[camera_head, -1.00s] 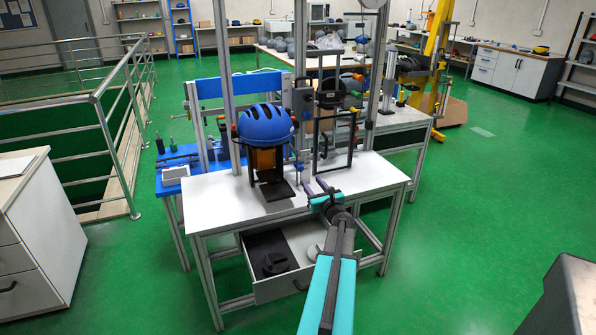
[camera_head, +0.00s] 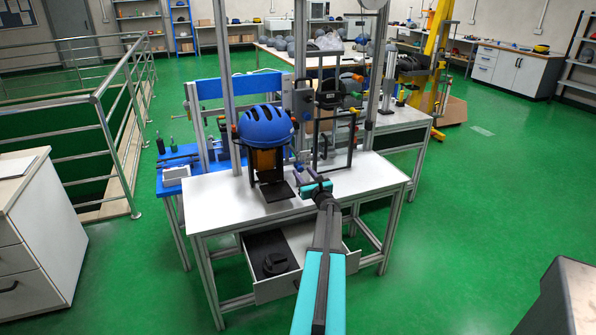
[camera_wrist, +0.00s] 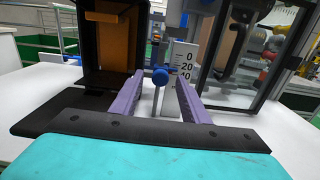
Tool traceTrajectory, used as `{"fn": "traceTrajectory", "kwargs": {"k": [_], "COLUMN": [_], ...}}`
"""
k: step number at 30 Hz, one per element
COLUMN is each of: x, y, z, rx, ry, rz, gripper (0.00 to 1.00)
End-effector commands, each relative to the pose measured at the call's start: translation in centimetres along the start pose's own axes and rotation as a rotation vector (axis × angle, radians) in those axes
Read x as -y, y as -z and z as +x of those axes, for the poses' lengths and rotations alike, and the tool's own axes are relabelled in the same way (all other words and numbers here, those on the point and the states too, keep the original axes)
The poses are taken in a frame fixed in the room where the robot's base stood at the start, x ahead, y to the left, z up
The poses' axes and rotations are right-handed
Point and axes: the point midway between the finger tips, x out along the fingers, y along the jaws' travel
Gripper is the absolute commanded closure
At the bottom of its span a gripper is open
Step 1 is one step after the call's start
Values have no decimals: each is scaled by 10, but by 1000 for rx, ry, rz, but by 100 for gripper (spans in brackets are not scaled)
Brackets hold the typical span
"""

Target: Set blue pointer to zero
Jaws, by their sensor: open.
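The blue pointer (camera_wrist: 160,76) is a round blue knob on a thin upright post in the wrist view. Behind it on the right stands a white scale plate (camera_wrist: 182,56) with 0 at the top and 20 and 40 below. The pointer appears near the 20 and 40 marks, below 0; its exact reading is unclear. My gripper (camera_wrist: 160,90) has its purple fingers spread, one on each side of the post, with the knob ahead between the tips. I see no contact. In the head view my gripper (camera_head: 304,180) is low over the white table, right of the blue helmet.
The blue helmet (camera_head: 265,124) sits on a stand at the left. A black open box with an orange inside (camera_wrist: 108,40) is close to my left finger. A framed clear panel (camera_wrist: 240,60) stands close on the right. The white table (camera_head: 225,200) has an open drawer (camera_head: 290,285) below.

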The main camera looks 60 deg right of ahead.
Motion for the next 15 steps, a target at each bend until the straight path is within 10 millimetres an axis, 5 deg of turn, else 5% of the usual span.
{"fn": "traceTrajectory", "kwargs": {"k": [15], "x": [1], "y": [0], "z": [41], "rx": [0], "ry": [0], "rz": [-1], "gripper": [59]}}
